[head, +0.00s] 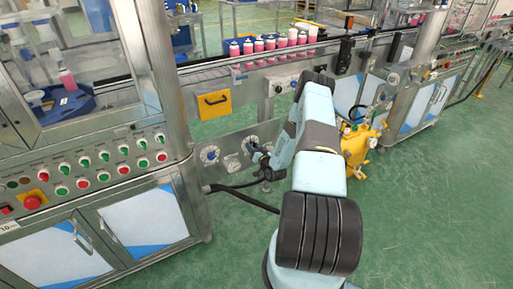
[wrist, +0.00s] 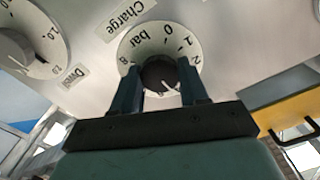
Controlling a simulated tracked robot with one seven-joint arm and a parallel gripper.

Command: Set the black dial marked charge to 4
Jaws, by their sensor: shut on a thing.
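The black dial marked Charge (wrist: 157,70) is a round knob on a white scale plate (wrist: 142,41), seen rotated in the wrist view. The plate reads bar, 0, 1, 2 and 8; the other numbers are hidden behind my gripper. A white mark on the knob points to the lower right, toward the hidden part, so its reading cannot be told. My gripper (wrist: 158,78) is shut on the knob, one finger on each side. In the head view my gripper (head: 258,151) is at the panel, in front of the Charge dial's plate (head: 250,141).
A yellow panel with a black handle (head: 214,103) is above. A yellow machine (head: 358,145) stands right of my arm. Green floor is clear in front.

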